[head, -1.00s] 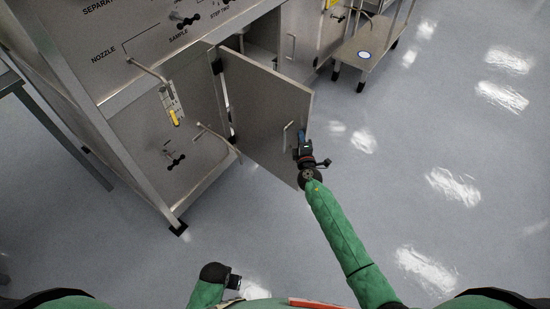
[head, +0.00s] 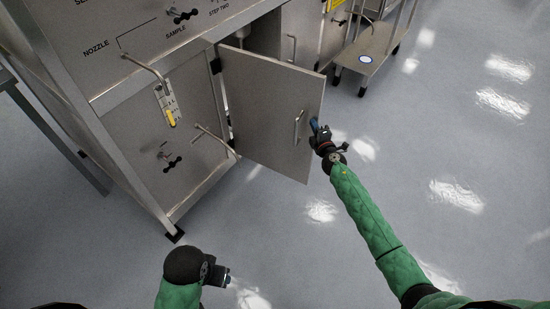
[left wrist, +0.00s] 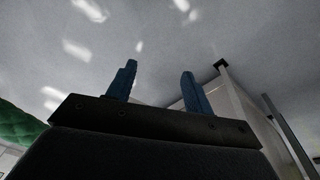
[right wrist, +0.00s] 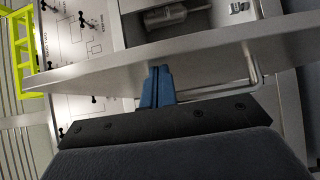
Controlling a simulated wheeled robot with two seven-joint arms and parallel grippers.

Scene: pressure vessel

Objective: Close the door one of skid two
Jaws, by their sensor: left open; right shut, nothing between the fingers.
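The grey metal door (head: 262,112) of the skid cabinet (head: 150,110) stands swung open, hinged on its left edge, with a bar handle (head: 297,127) near its free edge. My right gripper (head: 316,124) is shut and empty beside the door's free edge, right of the handle. In the right wrist view its blue fingertips (right wrist: 158,85) meet or nearly meet the door's edge (right wrist: 190,55); I cannot tell if they touch. My left gripper (head: 226,278) is low in front of the cabinet, open and empty; its fingers (left wrist: 158,85) are apart in the left wrist view.
A small cart (head: 368,50) stands at the upper right beside another cabinet. Another handle (head: 215,137) sticks out from the front panel left of the door. A yellow-tagged valve (head: 168,105) hangs on that panel. The floor (head: 450,150) to the right is clear.

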